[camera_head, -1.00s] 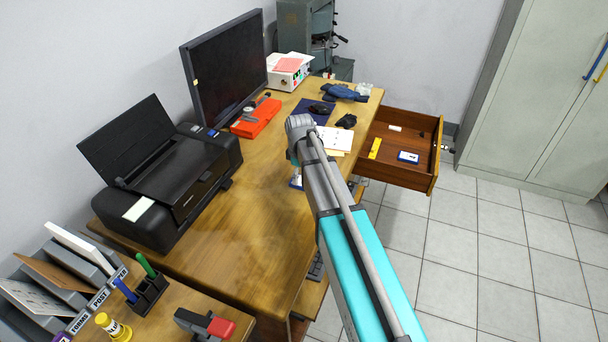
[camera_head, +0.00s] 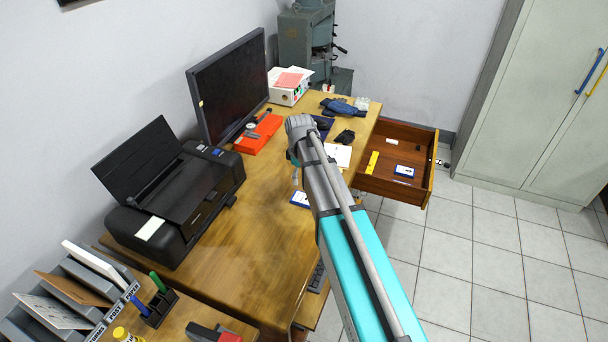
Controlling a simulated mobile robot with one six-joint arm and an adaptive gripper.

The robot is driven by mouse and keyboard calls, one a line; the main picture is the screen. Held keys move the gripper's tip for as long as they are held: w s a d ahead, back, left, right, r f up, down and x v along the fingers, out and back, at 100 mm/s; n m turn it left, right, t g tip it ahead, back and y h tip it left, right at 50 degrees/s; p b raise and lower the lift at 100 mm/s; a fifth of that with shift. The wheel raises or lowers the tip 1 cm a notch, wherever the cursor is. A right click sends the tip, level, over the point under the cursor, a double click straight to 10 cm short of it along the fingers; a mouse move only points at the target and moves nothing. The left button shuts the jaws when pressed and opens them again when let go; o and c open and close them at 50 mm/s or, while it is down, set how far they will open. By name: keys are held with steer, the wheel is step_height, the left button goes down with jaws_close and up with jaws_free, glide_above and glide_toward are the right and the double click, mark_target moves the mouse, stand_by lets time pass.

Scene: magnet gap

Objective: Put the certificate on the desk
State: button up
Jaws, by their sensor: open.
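A small white card with a blue edge (camera_head: 299,199), perhaps the certificate, lies on the wooden desk (camera_head: 250,245) near its front edge, partly hidden by my arm. A similar blue-and-white card (camera_head: 404,171) lies in the open drawer (camera_head: 420,195). I cannot tell which of these, or the white paper sheet (camera_head: 338,155) farther back, is the certificate. My gripper (camera_head: 295,178) is mostly hidden behind my arm; a small grey part shows just above the card on the desk. It is open, with nothing seen in it.
A black printer (camera_head: 175,205), a monitor (camera_head: 230,85) and a red case (camera_head: 258,134) stand along the wall side. A yellow item (camera_head: 372,162) lies in the drawer. File trays (camera_head: 70,300) stand front left. The desk between printer and arm is clear.

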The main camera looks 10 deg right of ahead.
steer(key=shift+r+p, duration=0.7)
steer(key=shift+r, duration=0.35)
steer(key=s+d+m, duration=0.2)
steer(key=s+m, duration=0.9)
steer(key=s, duration=0.9)
steer(key=shift+d, duration=0.2)
